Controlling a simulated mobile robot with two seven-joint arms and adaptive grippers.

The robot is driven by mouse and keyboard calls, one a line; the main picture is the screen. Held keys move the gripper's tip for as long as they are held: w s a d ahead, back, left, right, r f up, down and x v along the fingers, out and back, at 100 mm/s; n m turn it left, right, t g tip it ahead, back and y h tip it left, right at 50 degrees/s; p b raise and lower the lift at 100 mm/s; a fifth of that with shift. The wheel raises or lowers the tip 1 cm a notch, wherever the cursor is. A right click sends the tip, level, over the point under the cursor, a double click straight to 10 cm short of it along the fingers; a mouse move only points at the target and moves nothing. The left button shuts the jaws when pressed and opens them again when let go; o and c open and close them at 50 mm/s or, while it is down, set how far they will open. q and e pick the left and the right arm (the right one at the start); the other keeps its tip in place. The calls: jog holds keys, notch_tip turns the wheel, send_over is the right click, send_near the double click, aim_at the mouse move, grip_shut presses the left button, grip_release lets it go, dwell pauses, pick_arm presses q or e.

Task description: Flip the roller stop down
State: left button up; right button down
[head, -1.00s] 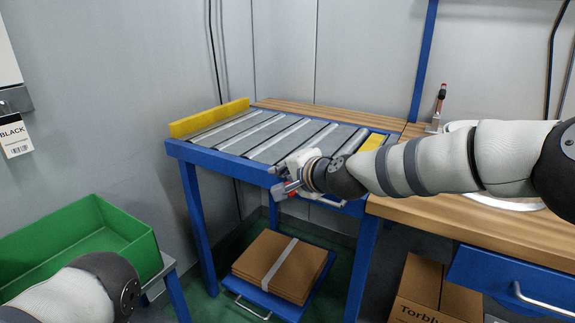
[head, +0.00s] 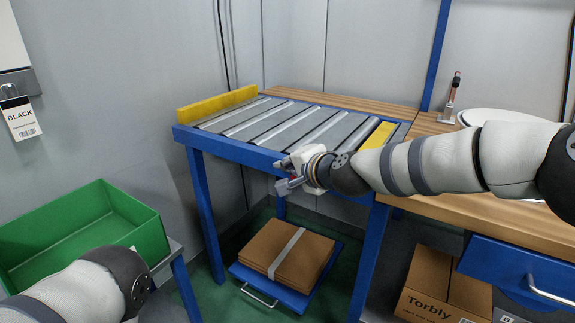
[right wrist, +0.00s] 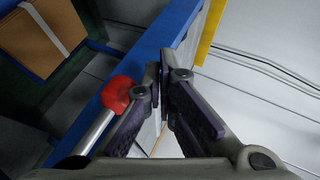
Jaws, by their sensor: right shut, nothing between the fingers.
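A yellow plate (head: 217,103) stands upright along the left end of the roller table (head: 235,148). A second yellow plate (head: 379,136) lies at the right end of the rollers, partly behind my right arm. My right gripper (head: 284,181) is at the table's front edge, below roller height. In the right wrist view, its fingers (right wrist: 165,78) are shut and empty, beside the table's blue frame. A red knob (right wrist: 117,93) on a metal rod (right wrist: 93,134) is next to the left finger; whether they touch is unclear. My left gripper is out of view.
A green bin (head: 85,232) stands at the left. Flat cardboard (head: 288,248) lies on a blue cart under the rollers. A wooden bench (head: 455,210) with a blue drawer (head: 520,272) is at the right, with a carton (head: 440,285) below.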

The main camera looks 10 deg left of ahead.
pick_arm(q)
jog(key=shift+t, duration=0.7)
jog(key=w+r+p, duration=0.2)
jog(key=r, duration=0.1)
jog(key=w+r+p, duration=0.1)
jog(key=p, duration=0.1)
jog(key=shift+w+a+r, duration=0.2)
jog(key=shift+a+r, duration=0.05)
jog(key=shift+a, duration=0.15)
pick_arm(e)
jog(key=s+a+r, duration=0.1)
jog(key=s+r, duration=0.1)
jog(key=r, duration=0.4)
jog(key=s+a+r, duration=0.2)
jog(key=s+r, duration=0.1)
jog(key=r, duration=0.3)
jog(key=shift+s+r, duration=0.25)
jog(key=shift+s, duration=0.05)
